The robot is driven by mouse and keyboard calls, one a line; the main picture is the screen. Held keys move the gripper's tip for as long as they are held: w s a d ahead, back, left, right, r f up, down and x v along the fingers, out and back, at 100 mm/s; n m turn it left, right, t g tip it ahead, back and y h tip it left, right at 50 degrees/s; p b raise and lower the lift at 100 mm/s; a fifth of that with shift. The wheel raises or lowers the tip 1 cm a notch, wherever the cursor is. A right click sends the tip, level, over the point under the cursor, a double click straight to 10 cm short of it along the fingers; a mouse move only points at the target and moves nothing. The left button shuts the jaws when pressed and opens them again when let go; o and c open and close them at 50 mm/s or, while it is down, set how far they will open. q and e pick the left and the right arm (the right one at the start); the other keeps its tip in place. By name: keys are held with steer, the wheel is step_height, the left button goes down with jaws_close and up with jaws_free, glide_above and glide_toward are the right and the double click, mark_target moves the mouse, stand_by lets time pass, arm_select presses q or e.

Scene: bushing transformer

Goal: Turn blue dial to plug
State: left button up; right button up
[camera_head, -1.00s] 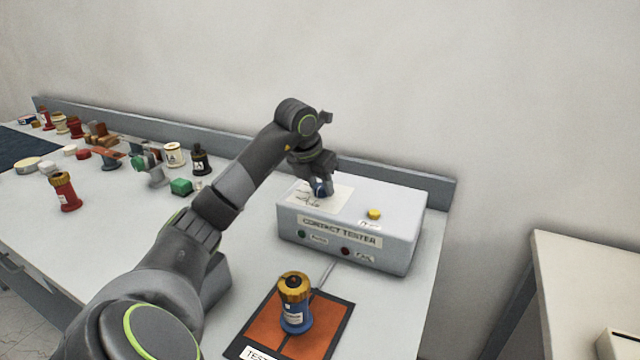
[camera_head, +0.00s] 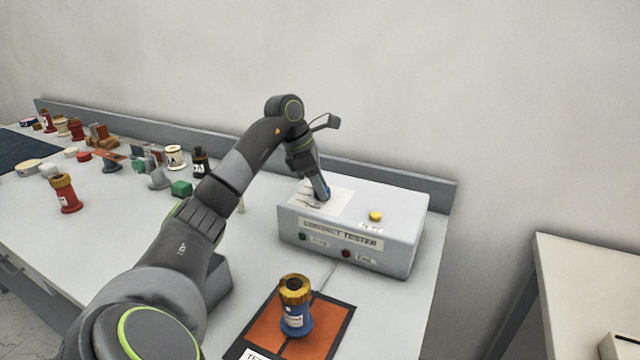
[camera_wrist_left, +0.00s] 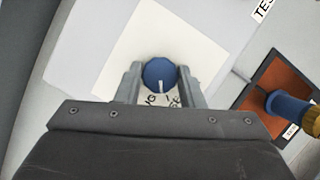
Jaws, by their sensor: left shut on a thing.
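The contact tester (camera_head: 400,235) is a light grey box near the right end of the bench. Its blue dial (camera_wrist_left: 159,73) sits on a white label plate (camera_wrist_left: 190,35) on top. My left gripper (camera_wrist_left: 160,82) reaches down from above and is shut on the dial, one finger on each side. The dial's white pointer mark faces the gripper's base in the left wrist view. Printed letters beside the dial are partly hidden by the fingers. In the head view the left gripper (camera_head: 322,190) covers most of the dial. My right gripper is not in view.
A yellow button (camera_head: 375,216) is on the tester's top, with green and red lamps on its front. A blue bushing with a gold top (camera_head: 296,312) stands on an orange test pad (camera_head: 262,327) in front. Several parts stand at the left. A back rail runs behind.

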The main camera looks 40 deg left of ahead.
arm_select(q)
steer(key=m, duration=0.2)
steer(key=m+g+h, duration=0.1)
steer(key=m, duration=0.1)
steer(key=shift+w+r+m+g+p, duration=0.1)
steer(key=shift+w+m+g+p, duration=0.05)
steer(key=shift+m+g+p, duration=0.2)
steer(key=shift+a+m, duration=0.1)
steer(key=shift+m, duration=0.15)
steer(key=o, duration=1)
steer(key=shift+a+r, duration=0.15)
steer(key=shift+r, duration=0.25)
steer(key=p+v, duration=1.4)
steer(key=v, duration=0.2)
steer(key=shift+r, duration=0.2)
steer(key=shift+a, duration=0.15)
